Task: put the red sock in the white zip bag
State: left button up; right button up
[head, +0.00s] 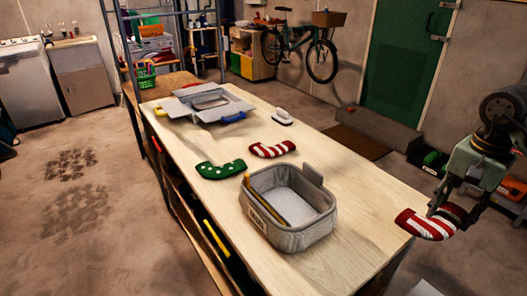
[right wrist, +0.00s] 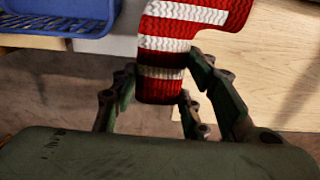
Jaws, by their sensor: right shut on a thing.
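My right gripper (head: 446,208) is shut on a red and white striped sock (head: 424,225), off the table's right edge. In the right wrist view the held sock (right wrist: 185,28) is pinched between the fingers and extends up out of the frame. A matching striped sock (head: 272,149) lies on the table. The pale grey-white fabric bag (head: 300,237) stands open at the table's near part, with a raised flap, a front label and a yellow strip along its left inside. The gripper is to the right of the bag, apart from it. My left gripper is not in view.
A green sock with white dots (head: 220,170) lies left of the bag. A white brush-like thing (head: 283,117) and an open grey box (head: 205,105) are farther back on the table. A blue basket (right wrist: 60,17) shows in the right wrist view. The table's right side is clear.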

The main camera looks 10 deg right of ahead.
aim_at(416, 216)
jog(key=a+n, duration=0.1)
jog(key=a, duration=0.2)
jog(key=a+f+n, duration=0.1)
jog(key=a, duration=0.2)
jog(key=a+f+n+p, duration=0.1)
jog(key=a, duration=0.2)
jog(key=shift+w+f+n, duration=0.2)
jog(key=shift+w+n, duration=0.1)
jog(key=shift+n, duration=0.1)
jog(key=s+a+f+n, duration=0.1)
jog(key=s+a+n, duration=0.1)
jog(key=a, duration=0.4)
jog(key=s+a+f+n+p, duration=0.1)
jog(key=s+a+n, duration=0.1)
jog(key=a, duration=0.4)
jog(key=s+a+f+n, duration=0.1)
jog(key=s+a+n, duration=0.2)
jog(key=a, duration=0.3)
jog(key=shift+f+n+p, duration=0.35)
jog(key=shift+f+n, duration=0.05)
jog(key=shift+n, duration=0.4)
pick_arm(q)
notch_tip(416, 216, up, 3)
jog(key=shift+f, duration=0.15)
pick_arm(e)
jog(key=shift+s+a+f, duration=0.1)
jog(key=shift+a, duration=0.05)
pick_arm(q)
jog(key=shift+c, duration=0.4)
